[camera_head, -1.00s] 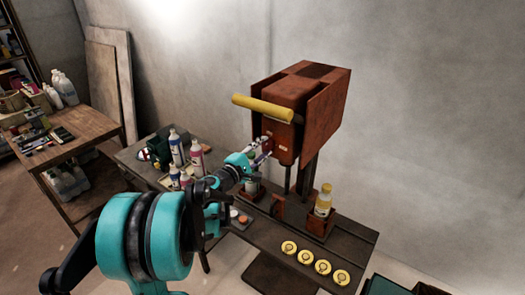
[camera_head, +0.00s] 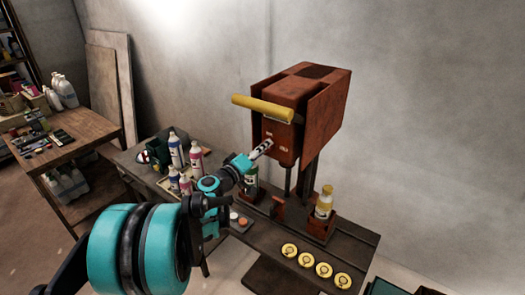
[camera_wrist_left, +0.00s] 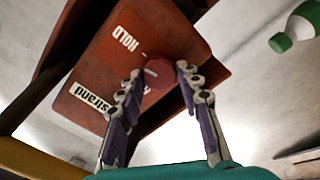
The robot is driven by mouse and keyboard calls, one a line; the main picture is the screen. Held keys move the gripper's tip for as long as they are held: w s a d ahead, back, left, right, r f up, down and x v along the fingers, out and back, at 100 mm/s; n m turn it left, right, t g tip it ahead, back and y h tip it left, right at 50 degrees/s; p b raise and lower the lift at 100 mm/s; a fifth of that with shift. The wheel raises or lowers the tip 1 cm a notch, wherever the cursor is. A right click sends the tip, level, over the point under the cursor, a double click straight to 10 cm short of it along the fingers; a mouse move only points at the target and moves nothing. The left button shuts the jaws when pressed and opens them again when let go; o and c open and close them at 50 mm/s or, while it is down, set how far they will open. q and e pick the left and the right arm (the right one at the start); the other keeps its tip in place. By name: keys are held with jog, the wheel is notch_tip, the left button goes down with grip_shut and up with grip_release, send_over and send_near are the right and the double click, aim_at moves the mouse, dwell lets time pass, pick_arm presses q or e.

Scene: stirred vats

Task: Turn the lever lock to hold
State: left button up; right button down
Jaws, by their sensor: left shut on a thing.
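The lever lock shows as a dark red knob (camera_wrist_left: 158,74) in the left wrist view, on the front of the rust-red machine (camera_head: 325,105). The panel beside it carries a "HOLD" label (camera_wrist_left: 127,39) and a second label (camera_wrist_left: 90,97) that seems to read "strand". My left gripper (camera_head: 268,146) is at the machine's lower front face. Its two fingers (camera_wrist_left: 160,78) are shut on the knob, one on each side. The fingers hide the knob in the head view. I cannot tell which label the knob points to. My right gripper is not in view.
A yellow bar (camera_head: 262,108) sticks out above my left gripper. Several yellow discs (camera_head: 306,259) lie along the bench's front. Several bottles (camera_head: 175,150) stand at the bench's left.

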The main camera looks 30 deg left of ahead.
pick_arm(q)
jog(key=shift+m, duration=1.1)
jog(key=o, duration=1.2)
jog(key=shift+c, duration=0.2)
jog(key=s, duration=1.2)
jog(key=shift+a, duration=0.45)
